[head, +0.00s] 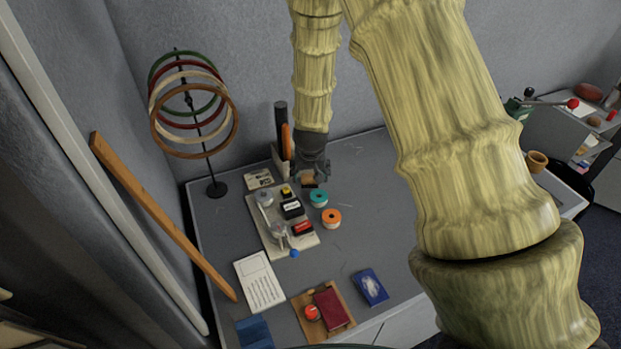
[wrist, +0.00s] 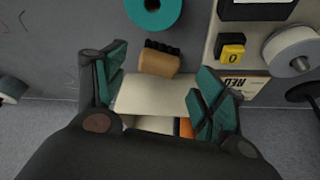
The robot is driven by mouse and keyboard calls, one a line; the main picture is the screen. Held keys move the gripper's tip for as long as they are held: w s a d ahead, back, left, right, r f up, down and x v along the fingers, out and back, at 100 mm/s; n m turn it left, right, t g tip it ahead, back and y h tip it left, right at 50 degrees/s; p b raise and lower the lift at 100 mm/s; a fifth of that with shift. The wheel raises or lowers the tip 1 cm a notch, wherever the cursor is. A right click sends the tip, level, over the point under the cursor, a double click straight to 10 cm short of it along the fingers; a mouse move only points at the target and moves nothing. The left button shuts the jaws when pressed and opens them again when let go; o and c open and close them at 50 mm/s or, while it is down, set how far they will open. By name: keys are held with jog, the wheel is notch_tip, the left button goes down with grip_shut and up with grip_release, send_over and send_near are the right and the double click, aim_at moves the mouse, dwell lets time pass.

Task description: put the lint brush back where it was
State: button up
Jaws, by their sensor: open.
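A small brown block with a black knobbly edge (wrist: 159,61), which looks like the lint brush, lies on the grey tabletop in the wrist view. It also shows under my gripper in the head view (head: 308,180). My gripper (wrist: 162,58) is open, with its green-padded fingers on either side of the view and the block near the gap between their tips. In the head view my gripper (head: 312,172) hangs low at the back of the table. Nothing shows held. A cream box-like holder (wrist: 150,94) lies between the fingers in the wrist view, partly hidden by my gripper.
A teal roll (head: 318,198) and an orange roll (head: 332,217) stand near the block. A pale tray (head: 270,232) with stamps is to the left. A black cylinder (head: 281,122) rises at the back, and a ring stand (head: 215,188) is farther left. The tabletop right of the rolls is clear.

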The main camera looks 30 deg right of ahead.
jog(key=v, duration=0.6)
jog(key=shift+s+r+b, duration=0.2)
jog(key=shift+r+b, duration=0.15)
jog(key=shift+b, duration=0.1)
